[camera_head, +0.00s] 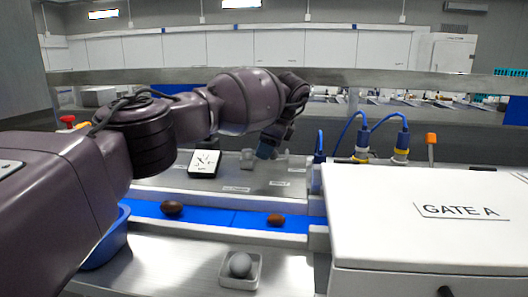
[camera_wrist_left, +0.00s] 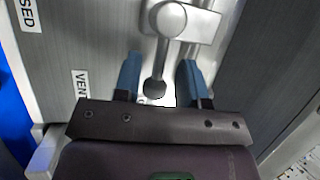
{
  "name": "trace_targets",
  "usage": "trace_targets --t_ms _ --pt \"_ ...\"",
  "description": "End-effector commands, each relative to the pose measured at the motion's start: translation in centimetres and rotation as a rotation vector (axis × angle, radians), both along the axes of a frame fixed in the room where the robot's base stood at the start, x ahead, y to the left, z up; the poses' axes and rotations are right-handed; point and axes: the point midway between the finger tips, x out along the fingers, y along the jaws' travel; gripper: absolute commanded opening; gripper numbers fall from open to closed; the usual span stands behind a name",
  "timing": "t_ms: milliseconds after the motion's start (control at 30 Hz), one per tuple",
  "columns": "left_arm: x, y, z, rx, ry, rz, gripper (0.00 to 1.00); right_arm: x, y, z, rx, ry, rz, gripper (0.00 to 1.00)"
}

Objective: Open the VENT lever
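The VENT lever (camera_wrist_left: 157,62) is a grey metal handle with a round knob at the top of the left wrist view and a rounded end lower down. A partly covered VENT label (camera_wrist_left: 81,86) is on the panel to its left, and a cut-off label ending in "SED" (camera_wrist_left: 27,14) is further up. My left gripper (camera_wrist_left: 160,72) is open, its blue fingers on either side of the lever with gaps visible. In the head view, the left gripper (camera_head: 266,149) is over the metal panel behind the belt, beside small grey fittings (camera_head: 247,158). My right gripper does not show.
A white GATE A box (camera_head: 420,190) fills the right. A blue belt (camera_head: 232,215) carries two brown dates (camera_head: 172,208). A black-edged dial card (camera_head: 204,162) stands behind the belt.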

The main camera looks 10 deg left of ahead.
Motion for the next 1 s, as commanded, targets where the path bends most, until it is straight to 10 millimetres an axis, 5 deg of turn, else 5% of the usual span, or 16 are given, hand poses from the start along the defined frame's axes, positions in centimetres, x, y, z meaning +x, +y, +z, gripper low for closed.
trace_targets --t_ms 500,1000 --pt "-1.5 -3.5 7.5 -0.001 0.002 -0.002 0.38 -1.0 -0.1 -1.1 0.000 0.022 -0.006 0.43" --pt "-1.7 -4.0 8.5 0.000 0.003 -0.003 0.38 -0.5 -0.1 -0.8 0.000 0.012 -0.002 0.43"
